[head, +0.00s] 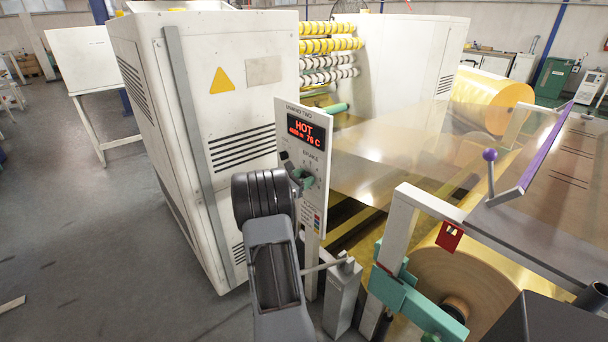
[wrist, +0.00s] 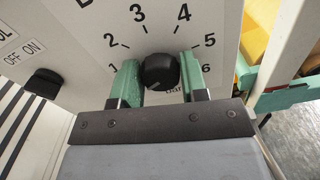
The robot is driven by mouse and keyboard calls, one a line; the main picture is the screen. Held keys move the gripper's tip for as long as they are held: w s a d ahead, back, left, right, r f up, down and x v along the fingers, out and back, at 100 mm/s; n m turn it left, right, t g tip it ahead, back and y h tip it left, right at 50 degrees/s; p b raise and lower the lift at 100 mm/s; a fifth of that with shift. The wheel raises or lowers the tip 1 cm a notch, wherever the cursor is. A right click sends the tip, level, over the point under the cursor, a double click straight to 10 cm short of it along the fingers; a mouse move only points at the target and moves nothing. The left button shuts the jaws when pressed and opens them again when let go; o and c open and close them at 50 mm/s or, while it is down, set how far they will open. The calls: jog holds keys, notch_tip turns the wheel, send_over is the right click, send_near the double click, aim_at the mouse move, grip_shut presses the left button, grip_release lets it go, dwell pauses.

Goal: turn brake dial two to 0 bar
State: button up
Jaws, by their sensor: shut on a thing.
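The brake dial (wrist: 160,71) is a round black knob on a white panel in the wrist view. Numbers from 1 to 6 curve around it, with "bar" partly hidden below it. The knob's pointer and the 0 mark cannot be made out clearly. My gripper (wrist: 158,80) has its green fingers on either side of the knob, shut on it. In the head view my gripper (head: 304,181) is at the panel (head: 315,200) under the label "BRAKE", and the dial is hidden there. The panel is headed "UNWIND TWO".
A red display (head: 303,130) on the panel reads "HOT" and 76 C. A black OFF/ON switch (wrist: 43,83) is left of the dial. A large white machine cabinet (head: 215,130) stands left of the panel; a film roll (head: 465,280) is at right. The floor at left is open.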

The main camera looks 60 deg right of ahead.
jog(key=shift+n+p, duration=0.35)
jog(key=shift+n, duration=0.35)
jog(key=o, duration=0.9)
jog(key=v, duration=1.3)
jog(key=shift+a, duration=0.35)
jog(key=shift+w, duration=0.15)
